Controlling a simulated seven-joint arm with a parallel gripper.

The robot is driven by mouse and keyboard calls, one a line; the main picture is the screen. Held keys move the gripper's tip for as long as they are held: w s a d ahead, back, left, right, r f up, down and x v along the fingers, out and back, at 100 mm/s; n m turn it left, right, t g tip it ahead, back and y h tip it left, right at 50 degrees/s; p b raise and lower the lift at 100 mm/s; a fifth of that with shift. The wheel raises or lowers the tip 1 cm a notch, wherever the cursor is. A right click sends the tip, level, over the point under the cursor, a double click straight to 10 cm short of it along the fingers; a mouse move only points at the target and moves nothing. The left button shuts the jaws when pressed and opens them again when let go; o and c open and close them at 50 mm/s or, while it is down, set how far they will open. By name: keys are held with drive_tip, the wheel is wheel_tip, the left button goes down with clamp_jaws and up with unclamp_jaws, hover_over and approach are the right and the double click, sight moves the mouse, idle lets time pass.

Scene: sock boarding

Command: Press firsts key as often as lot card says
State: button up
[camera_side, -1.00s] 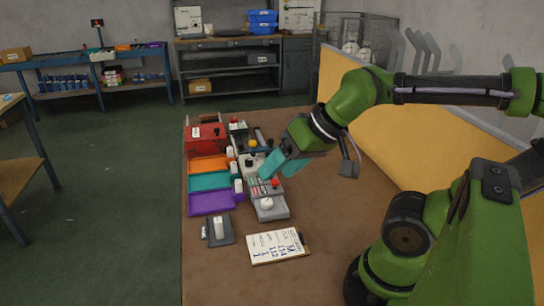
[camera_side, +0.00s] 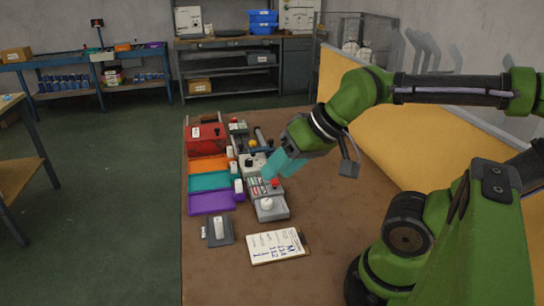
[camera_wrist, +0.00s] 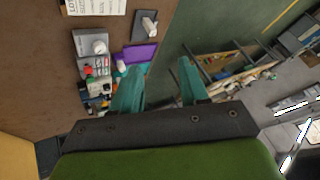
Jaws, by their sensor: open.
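The lot card (camera_side: 278,247) lies on a clipboard on the brown table at the front. Its handwritten lines are too small to read surely. A grey counter unit (camera_side: 263,188) with small display windows and a red key (camera_side: 275,182) stands behind a grey box with a white round button (camera_side: 266,203). I cannot tell which key is the firsts key. My gripper (camera_side: 273,169) has teal fingers, open and empty, above the back of the counter unit. In the wrist view my gripper (camera_wrist: 158,80) shows its fingers spread, with the counter unit (camera_wrist: 95,68) left of them.
Red (camera_side: 206,137), orange (camera_side: 208,164), teal (camera_side: 209,181) and purple (camera_side: 210,203) trays line the table's left edge. A dark plate with a white switch (camera_side: 219,229) stands in front of them. A yellow panel (camera_side: 395,130) borders the right. The table's right middle is clear.

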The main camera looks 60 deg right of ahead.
clamp_jaws()
idle(1.4)
